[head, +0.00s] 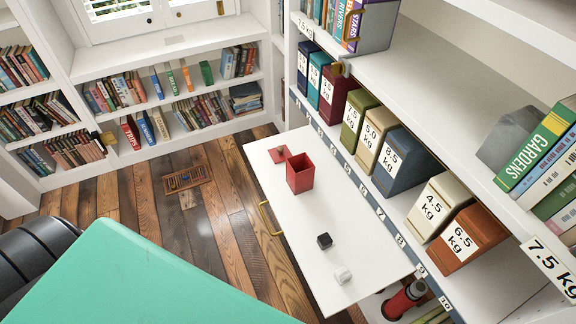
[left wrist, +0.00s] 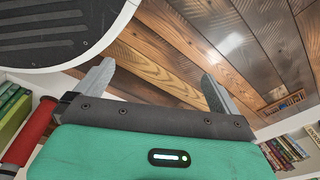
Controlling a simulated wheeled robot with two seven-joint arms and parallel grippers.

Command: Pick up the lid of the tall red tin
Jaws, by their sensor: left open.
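The tall red tin (head: 300,180) stands upright and open-topped on a white pull-out surface (head: 365,250) in the head view. A flat red lid (head: 279,155) with a small knob lies on the same surface, just behind and left of the tin. In the left wrist view my left gripper (left wrist: 157,70) is open, with nothing between its fingers and the wooden floor beyond. The tin and lid do not show in that view. My left gripper's fingers and my right gripper are not in the head view.
A black cube (head: 324,240) and a white cube (head: 342,276) sit nearer on the surface. Labelled canisters (head: 403,162) line the shelf to the right. A brass handle (head: 269,219) runs along the surface's left edge.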

